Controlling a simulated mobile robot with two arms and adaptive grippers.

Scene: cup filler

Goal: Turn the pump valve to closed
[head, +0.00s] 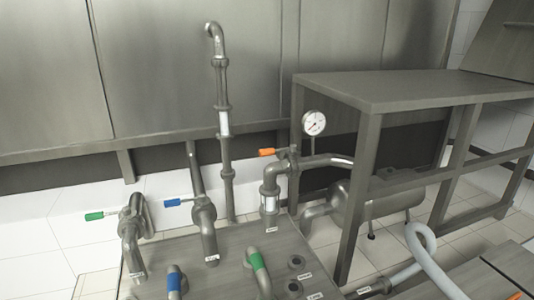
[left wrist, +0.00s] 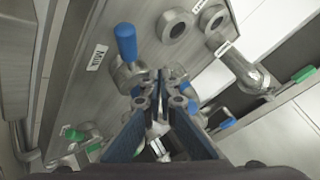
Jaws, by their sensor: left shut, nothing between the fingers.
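No label I can read marks the pump valve. In the head view an orange-handled valve (head: 267,152) sits on the pipe near the gauge, its handle pointing left. A blue-handled valve (head: 178,202) and a green-handled valve (head: 95,216) stand further left, handles also pointing left. My left gripper (left wrist: 160,82) shows only in the left wrist view, shut and empty. Just beyond its tips, to the upper left, is a blue handle (left wrist: 125,43) on a metal fitting; contact is hard to tell. My right gripper is not in view.
A round gauge (head: 313,123) stands behind the orange-handled valve. A metal table (head: 400,88) is at the right. A pale hose (head: 430,262) curves at the lower right.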

